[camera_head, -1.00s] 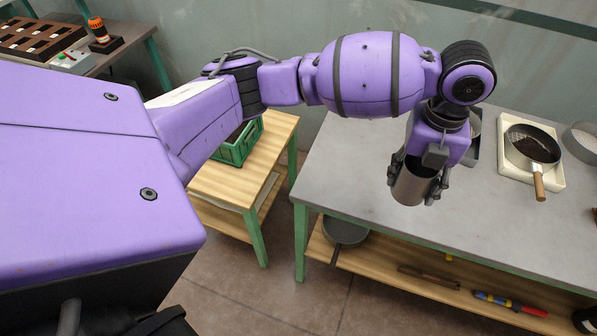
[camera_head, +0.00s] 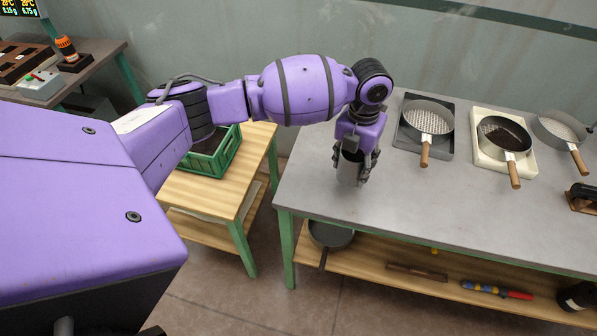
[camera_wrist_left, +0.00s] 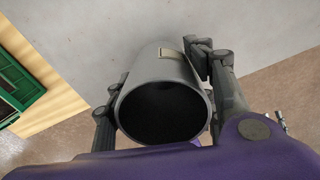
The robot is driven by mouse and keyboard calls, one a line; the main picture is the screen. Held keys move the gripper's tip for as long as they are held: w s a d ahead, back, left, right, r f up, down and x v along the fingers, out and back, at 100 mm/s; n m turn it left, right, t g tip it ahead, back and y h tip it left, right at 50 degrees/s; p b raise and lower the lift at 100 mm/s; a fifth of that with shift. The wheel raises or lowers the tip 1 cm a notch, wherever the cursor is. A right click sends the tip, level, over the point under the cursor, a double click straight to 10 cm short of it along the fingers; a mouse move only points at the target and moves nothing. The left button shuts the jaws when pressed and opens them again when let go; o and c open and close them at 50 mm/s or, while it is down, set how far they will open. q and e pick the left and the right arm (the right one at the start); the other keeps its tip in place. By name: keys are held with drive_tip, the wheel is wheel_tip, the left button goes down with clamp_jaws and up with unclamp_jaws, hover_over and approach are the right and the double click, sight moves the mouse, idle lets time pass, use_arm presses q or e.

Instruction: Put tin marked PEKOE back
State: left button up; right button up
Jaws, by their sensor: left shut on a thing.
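My left gripper (camera_head: 354,168) is shut on a grey metal tin (camera_head: 349,170) and holds it near the left part of the grey worktable (camera_head: 310,185). In the left wrist view the tin (camera_wrist_left: 165,100) sits between the two fingers, its dark round end facing the camera. A small pale label shows on its side, but I cannot read any marking. I cannot tell whether the tin touches the tabletop. My right gripper is not in view.
Three sieve pans (camera_head: 428,119) with wooden handles stand along the back right of the worktable. A green crate (camera_head: 215,160) sits on a low wooden table (camera_head: 205,192) to the left. A dark pan (camera_head: 332,235) and tools lie on the lower shelf. The worktable's front middle is clear.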

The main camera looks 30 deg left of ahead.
sight(347, 172)
use_arm(q)
drive_tip(key=shift+w+a+f, duration=0.25)
drive_tip(key=shift+a+f, duration=0.05)
drive_tip(key=shift+f, duration=0.05)
drive_tip(key=shift+w+a+f, duration=0.1)
drive_tip(key=shift+a+f, duration=0.1)
drive_tip(key=shift+f, duration=1.55)
drive_tip(key=shift+f, duration=0.2)
drive_tip(key=o, duration=1.2)
drive_tip(key=shift+r, duration=0.15)
wheel_tip(347, 172, up, 12)
drive_tip(key=shift+r, duration=0.1)
